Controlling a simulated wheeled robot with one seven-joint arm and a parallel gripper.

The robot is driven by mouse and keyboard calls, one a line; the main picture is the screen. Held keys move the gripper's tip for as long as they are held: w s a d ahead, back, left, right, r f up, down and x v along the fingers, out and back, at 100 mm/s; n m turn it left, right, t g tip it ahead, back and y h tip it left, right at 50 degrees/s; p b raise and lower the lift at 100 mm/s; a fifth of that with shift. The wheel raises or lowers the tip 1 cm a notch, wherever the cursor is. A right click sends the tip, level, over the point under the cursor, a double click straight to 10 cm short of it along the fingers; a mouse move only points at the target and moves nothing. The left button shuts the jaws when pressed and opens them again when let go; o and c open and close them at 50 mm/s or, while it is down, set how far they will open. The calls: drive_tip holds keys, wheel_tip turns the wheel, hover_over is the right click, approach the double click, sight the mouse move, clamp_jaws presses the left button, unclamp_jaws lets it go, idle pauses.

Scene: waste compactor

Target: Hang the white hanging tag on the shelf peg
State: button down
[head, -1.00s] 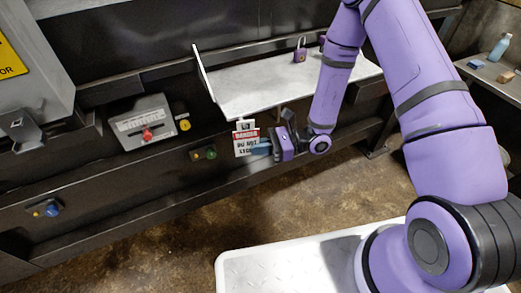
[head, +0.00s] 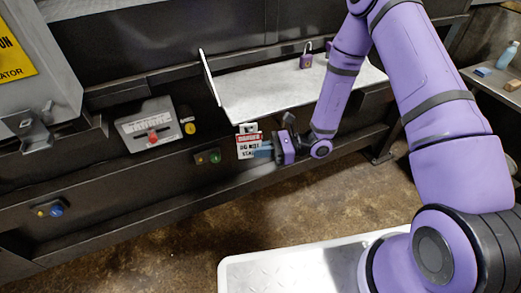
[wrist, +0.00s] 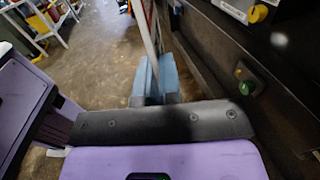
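The white hanging tag (head: 249,147) has a red band and black lettering and hangs upright just below the front left part of the white shelf (head: 262,95). My gripper (head: 263,150) is shut on the tag's right side with light blue fingertips. In the wrist view the tag (wrist: 148,30) shows nearly edge-on, between the two blue fingers (wrist: 155,78). I cannot make out the shelf peg clearly in either view.
A purple padlock (head: 306,57) stands on the shelf. A panel with a red button (head: 152,138) and a green button (head: 214,156) are on the dark machine front to the left. A side table (head: 497,85) stands far right. Floor below is open.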

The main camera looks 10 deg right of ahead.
drive_tip(key=c, duration=1.2)
unclamp_jaws()
drive_tip(key=shift+c, duration=0.2)
drive_tip(key=shift+d, duration=0.1)
drive_tip(key=d, duration=1)
drive_tip(key=shift+d, duration=0.3)
drive_tip(key=s+d+r+n+g+h, duration=0.1)
drive_tip(key=s+r+n+h, duration=0.2)
drive_tip(key=r, duration=0.4)
drive_tip(key=s+r+n+g+h, duration=0.1)
drive_tip(key=r+n+g+h, duration=0.1)
drive_tip(key=r+n, duration=0.35)
drive_tip(key=s+d+r+n+g+h, duration=0.1)
drive_tip(key=s+r+n+h, duration=0.15)
drive_tip(key=r, duration=0.55)
drive_tip(key=s+d+r+n+t+h, duration=0.3)
drive_tip(key=s+d+r+t+h, duration=0.1)
drive_tip(key=s+r, duration=0.3)
drive_tip(key=s+d+r+n+t+h, duration=0.3)
drive_tip(key=s+d+r+t+h, duration=0.2)
drive_tip(key=r, duration=0.6)
drive_tip(key=s+h, duration=0.1)
drive_tip(key=s, duration=0.1)
drive_tip(key=shift+s+r+n+t, duration=0.25)
drive_tip(key=shift+s+n+t, duration=0.1)
drive_tip(key=shift+n+t, duration=0.05)
